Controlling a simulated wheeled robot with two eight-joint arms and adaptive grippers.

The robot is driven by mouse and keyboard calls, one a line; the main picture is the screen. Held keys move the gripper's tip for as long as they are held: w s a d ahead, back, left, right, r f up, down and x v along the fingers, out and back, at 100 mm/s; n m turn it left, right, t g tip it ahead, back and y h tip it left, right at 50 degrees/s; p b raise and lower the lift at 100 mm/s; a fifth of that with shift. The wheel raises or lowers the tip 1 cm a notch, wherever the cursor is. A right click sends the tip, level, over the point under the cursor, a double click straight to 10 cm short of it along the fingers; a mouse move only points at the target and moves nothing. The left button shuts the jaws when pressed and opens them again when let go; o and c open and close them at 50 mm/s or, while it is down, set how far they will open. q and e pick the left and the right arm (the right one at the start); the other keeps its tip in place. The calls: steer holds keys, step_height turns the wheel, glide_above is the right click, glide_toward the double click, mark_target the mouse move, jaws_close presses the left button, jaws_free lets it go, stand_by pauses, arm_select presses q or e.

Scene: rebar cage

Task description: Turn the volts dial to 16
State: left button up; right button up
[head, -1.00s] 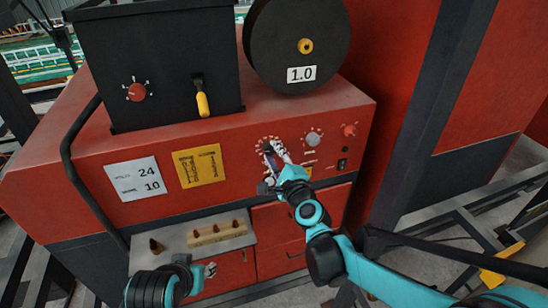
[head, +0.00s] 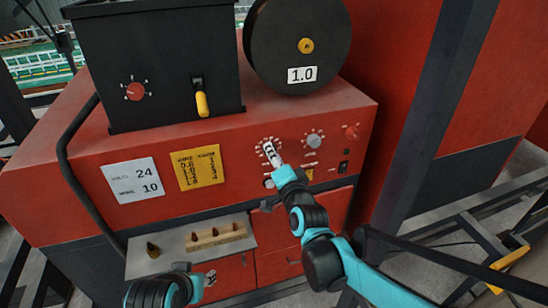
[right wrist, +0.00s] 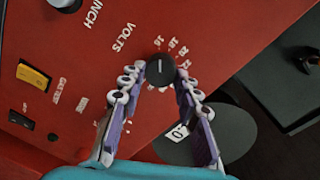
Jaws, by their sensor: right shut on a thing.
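The volts dial (right wrist: 160,70) is a black round knob with a white line on the red panel, beside the word VOLTS. In the right wrist view its line runs roughly up the picture, toward small numbers that look like 16 and 18. My right gripper (right wrist: 160,78) is shut on the dial, one finger on each side. In the head view the right gripper (head: 270,153) covers most of the dial. My left arm shows at the bottom of the head view; the left gripper (head: 208,277) is only partly seen there.
A white card (head: 132,180) reads 24 and 10, with a yellow card (head: 198,167) beside it. A second knob (head: 314,138) and a red knob (head: 351,132) sit right of the dial. A tray (head: 170,243) below holds a wooden block with several cones.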

steer(key=shift+n, duration=0.6)
steer(key=o, duration=1.2)
steer(key=shift+c, duration=0.2)
steer(key=shift+s, duration=0.1)
steer(key=v, duration=1.2)
steer(key=shift+a+f, duration=0.1)
steer(key=s+d+f+n+g+h+b, duration=0.1)
steer(key=s+d+f+n+g+b, duration=0.1)
steer(key=f, duration=0.9)
steer(key=s+d+f+n+g+h+b, duration=0.2)
steer(key=s+d+f+b, duration=0.5)
steer(key=f+b, duration=0.4)
steer(key=s+d+f+n+g+h+b, duration=0.2)
steer(key=s+d+f+n+g+b, duration=0.2)
steer(key=f, duration=0.8)
steer(key=s+d+g+b, duration=0.1)
steer(key=s+b, duration=0.1)
steer(key=s, duration=0.1)
steer(key=shift+f+g, duration=0.3)
steer(key=shift+f, duration=0.1)
